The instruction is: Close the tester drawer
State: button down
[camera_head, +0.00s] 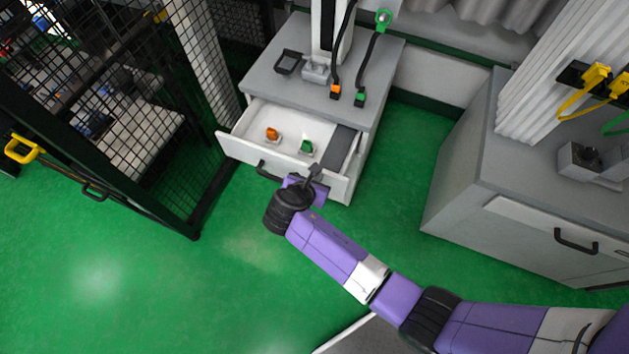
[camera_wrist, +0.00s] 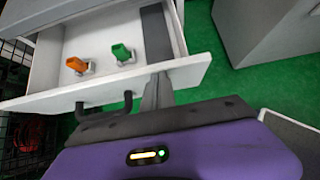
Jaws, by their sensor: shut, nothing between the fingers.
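The tester drawer (camera_head: 243,147) is pulled out from the front of a grey cabinet (camera_head: 262,80) at the upper middle of the head view. It is white inside and holds an orange part (camera_head: 272,134) and a green part (camera_head: 307,147). A dark handle (camera_head: 267,172) is on its front; the drawer also shows in the wrist view (camera_wrist: 55,101). My gripper (camera_head: 314,172) is shut and empty, at the drawer's front panel, right of the handle. In the wrist view its dark fingers (camera_wrist: 158,88) overlap the panel; I cannot tell whether they touch it.
A black mesh fence (camera_head: 165,120) with a yellow handle (camera_head: 22,150) stands at the left. Another grey cabinet (camera_head: 470,180) with a closed drawer stands at the right. The green floor (camera_head: 110,270) is clear in front and at the left.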

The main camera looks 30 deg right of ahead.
jog(key=w+d+p, duration=0.1)
jog(key=w+d, duration=0.7)
jog(key=d, duration=0.3)
